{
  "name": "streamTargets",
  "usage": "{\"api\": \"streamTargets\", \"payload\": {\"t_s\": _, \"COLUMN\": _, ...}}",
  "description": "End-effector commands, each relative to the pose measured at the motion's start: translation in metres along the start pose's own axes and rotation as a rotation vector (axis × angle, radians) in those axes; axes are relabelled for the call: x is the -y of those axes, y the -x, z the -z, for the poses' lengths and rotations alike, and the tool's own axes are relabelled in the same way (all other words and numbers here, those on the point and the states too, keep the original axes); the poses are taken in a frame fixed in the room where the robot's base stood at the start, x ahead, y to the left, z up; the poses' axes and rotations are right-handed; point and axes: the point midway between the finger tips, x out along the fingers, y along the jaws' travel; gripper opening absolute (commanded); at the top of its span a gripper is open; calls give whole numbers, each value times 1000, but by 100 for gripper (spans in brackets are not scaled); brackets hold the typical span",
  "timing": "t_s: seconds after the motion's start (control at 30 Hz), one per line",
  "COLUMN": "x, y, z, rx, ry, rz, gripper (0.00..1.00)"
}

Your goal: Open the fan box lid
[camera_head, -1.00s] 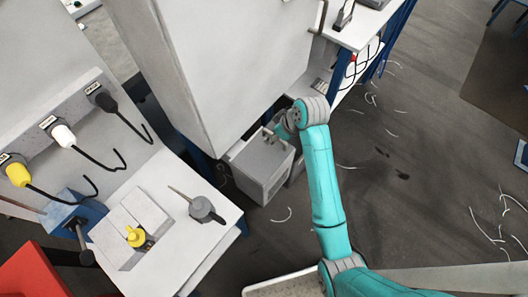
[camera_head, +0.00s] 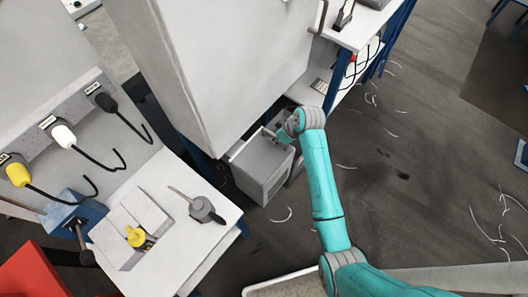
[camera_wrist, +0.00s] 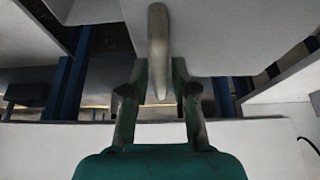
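A grey box (camera_head: 264,180) with a vented front stands low beside the tall light-grey cabinet in the head view. I take it to be the fan box; its top is partly hidden by my wrist and I cannot make out the lid's position. My gripper (camera_head: 277,133) is at the box's top back edge, its fingers hardly visible there. In the wrist view my gripper (camera_wrist: 160,75) has its two fingers apart, one on each side of a pale rounded handle (camera_wrist: 158,35). Gaps show between handle and fingers. The handle lies against a light-grey panel (camera_wrist: 225,35).
A white workbench (camera_head: 180,240) with a grey tool (camera_head: 203,209) and a yellow knob (camera_head: 136,237) is at left. A blue-framed shelf (camera_head: 345,85) is behind right. The floor at right is open, with scattered threads.

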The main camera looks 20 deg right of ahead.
Motion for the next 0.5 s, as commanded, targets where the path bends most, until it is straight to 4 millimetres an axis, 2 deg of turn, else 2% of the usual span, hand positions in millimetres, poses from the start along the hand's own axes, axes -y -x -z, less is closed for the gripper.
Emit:
{"api": "streamTargets", "payload": {"t_s": 0.03, "x": 0, "y": 0, "z": 0, "rx": 0, "ry": 0, "rz": 0, "gripper": 7}}
{"api": "streamTargets", "payload": {"t_s": 0.07, "x": 0, "y": 0, "z": 0, "rx": 0, "ry": 0, "rz": 0, "gripper": 0}}
{"api": "streamTargets", "payload": {"t_s": 0.37, "x": 0, "y": 1, "z": 0, "rx": 0, "ry": 0, "rz": 0, "gripper": 0}}
{"api": "streamTargets", "payload": {"t_s": 0.5, "x": 4, "y": 9, "z": 5, "rx": -1, "ry": 2, "rz": -1, "gripper": 0}}
